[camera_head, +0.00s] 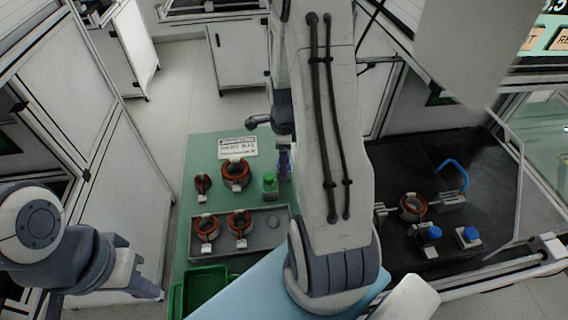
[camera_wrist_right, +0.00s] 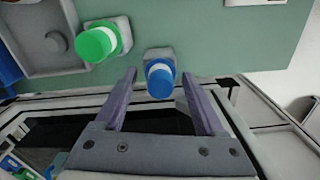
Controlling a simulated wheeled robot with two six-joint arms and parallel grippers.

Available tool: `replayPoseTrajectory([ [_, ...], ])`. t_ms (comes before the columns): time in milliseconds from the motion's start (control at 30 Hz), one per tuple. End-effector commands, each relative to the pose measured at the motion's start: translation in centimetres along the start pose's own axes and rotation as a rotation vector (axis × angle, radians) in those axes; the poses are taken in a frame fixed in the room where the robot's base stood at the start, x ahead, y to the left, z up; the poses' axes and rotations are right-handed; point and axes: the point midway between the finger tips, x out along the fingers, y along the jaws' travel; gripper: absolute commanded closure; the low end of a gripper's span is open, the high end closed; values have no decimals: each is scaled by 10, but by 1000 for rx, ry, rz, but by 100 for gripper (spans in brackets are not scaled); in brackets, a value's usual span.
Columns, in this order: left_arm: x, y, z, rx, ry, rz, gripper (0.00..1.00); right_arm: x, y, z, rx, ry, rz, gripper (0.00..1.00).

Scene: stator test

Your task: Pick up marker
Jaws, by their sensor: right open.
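A blue-capped marker (camera_wrist_right: 160,82) stands on a pale square base on the green surface in the right wrist view. A green-capped marker (camera_wrist_right: 97,42) on a similar base is to its left, and it also shows in the head view (camera_head: 269,183). My right gripper (camera_wrist_right: 158,75) is open and empty, with the blue cap appearing between its fingertips; I cannot tell how far below them it is. In the head view my right gripper (camera_head: 284,160) is mostly hidden by its arm. My left gripper (camera_head: 147,288) is at the lower left, away from the markers; its jaws are unclear.
The green table (camera_head: 200,160) holds a grey tray (camera_head: 268,243) with copper-wound stators, more stators behind it, a sign (camera_head: 238,147) and a green bin (camera_head: 205,282). A black bench (camera_head: 480,185) on the right bears a stator and two blue-capped pieces (camera_head: 469,235).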

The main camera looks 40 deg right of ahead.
Motion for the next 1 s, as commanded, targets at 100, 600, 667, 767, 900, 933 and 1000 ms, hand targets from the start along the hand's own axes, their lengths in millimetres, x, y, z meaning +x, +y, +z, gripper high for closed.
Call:
replayPoseTrajectory([
  [100, 0, 0, 0, 0, 0, 0, 100, 0, 0, 0, 0, 0, -1, 28],
  [600, 0, 0, 0, 0, 0, 0, 100, 0, 0, 0, 0, 0, -2, 100],
  [667, 0, 0, 0, 0, 0, 0, 100, -2, -1, 0, 0, -1, -2, 100],
  [767, 1, 0, 0, 0, 0, 0, 100, -7, -2, 0, 0, -1, -5, 100],
  [900, 4, 0, 0, 0, 0, 0, 100, -22, -2, 0, 0, -2, -7, 100],
  [933, 5, 0, 0, 0, 0, 0, 100, -27, -2, 0, 0, -2, -9, 100],
  [1000, 6, 0, 0, 0, 0, 0, 100, -40, -2, 0, 0, -2, -10, 100],
])
